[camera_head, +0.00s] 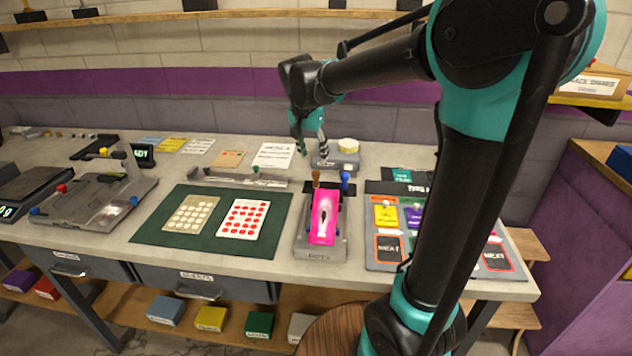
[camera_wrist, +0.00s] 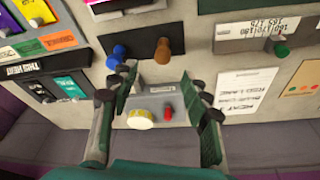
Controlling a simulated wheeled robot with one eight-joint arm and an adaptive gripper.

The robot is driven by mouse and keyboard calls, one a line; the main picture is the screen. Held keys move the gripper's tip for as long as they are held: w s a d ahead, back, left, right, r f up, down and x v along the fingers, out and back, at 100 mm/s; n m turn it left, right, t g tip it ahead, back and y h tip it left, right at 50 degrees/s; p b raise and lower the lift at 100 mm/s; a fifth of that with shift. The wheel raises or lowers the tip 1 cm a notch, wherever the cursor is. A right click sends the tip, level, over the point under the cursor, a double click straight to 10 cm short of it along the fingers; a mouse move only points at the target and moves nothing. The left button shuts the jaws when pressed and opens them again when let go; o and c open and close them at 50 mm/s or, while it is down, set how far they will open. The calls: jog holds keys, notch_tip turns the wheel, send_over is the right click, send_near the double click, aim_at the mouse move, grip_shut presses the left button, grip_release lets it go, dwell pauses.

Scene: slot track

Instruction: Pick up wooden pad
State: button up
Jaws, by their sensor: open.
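I cannot tell for sure which thing is the wooden pad. A brown, wood-coloured knob or handle (camera_head: 316,178) stands at the back of a grey block with a magenta panel (camera_head: 323,218); it also shows in the wrist view (camera_wrist: 162,50). A pale yellow round piece (camera_head: 348,146) sits on a small grey unit (camera_head: 345,163) at the back of the bench; the wrist view shows it too (camera_wrist: 140,119). My gripper (camera_head: 312,150) is open and empty, above the bench beside that unit. In the wrist view my open fingers (camera_wrist: 163,85) frame the unit.
A blue knob (camera_head: 345,177) stands beside the brown one. A green mat (camera_head: 150,238) with two dotted cards lies to the left. A low grey rail (camera_head: 225,178) lies behind the mat.

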aim_at(315, 172)
jog(key=x, duration=0.6)
jog(key=shift+a+x, duration=0.15)
jog(key=shift+x, duration=1.15)
jog(key=shift+a+x, duration=0.15)
jog(key=shift+x, duration=1.15)
jog(key=shift+c, duration=0.3)
grip_shut()
